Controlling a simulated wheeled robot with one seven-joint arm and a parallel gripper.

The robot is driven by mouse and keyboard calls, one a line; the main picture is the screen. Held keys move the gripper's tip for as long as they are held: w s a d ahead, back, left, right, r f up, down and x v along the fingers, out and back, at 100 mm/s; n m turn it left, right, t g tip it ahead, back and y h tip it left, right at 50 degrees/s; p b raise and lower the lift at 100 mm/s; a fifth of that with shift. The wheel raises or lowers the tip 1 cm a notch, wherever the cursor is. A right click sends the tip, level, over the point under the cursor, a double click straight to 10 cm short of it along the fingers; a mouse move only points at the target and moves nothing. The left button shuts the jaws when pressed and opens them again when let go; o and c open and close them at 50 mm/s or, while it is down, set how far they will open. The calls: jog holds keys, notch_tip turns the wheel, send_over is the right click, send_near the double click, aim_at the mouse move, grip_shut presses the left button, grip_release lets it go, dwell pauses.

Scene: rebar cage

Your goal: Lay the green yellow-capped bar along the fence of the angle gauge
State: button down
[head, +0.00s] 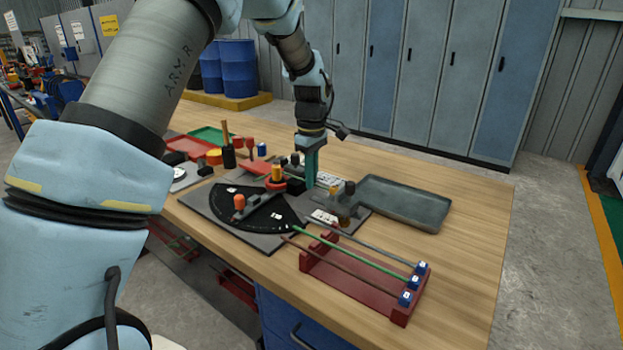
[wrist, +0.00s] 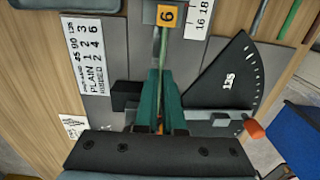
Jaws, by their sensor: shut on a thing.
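My gripper (head: 311,180) is shut low over the angle gauge. In the wrist view its teal fingers (wrist: 160,95) close on a thin green bar (wrist: 163,42), which runs up the picture to a yellow cap marked 6 (wrist: 167,16). The fingers hide much of the bar. The angle gauge has a grey plate (head: 207,204) and a black dial (head: 262,217), which also shows in the wrist view (wrist: 222,72). A grey arm with an orange knob (wrist: 255,130) crosses it beside the fingers. I cannot tell whether the bar touches the fence.
A red rack (head: 345,276) with blue-capped bars, one green (head: 350,252), stands at the front. A grey tray (head: 405,205) lies right of the gauge. Red and green trays (head: 212,134) and small parts stand behind left. The table's right end is clear.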

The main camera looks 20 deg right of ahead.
jog(key=shift+r+p, duration=2.3)
jog(key=shift+r, duration=1.1)
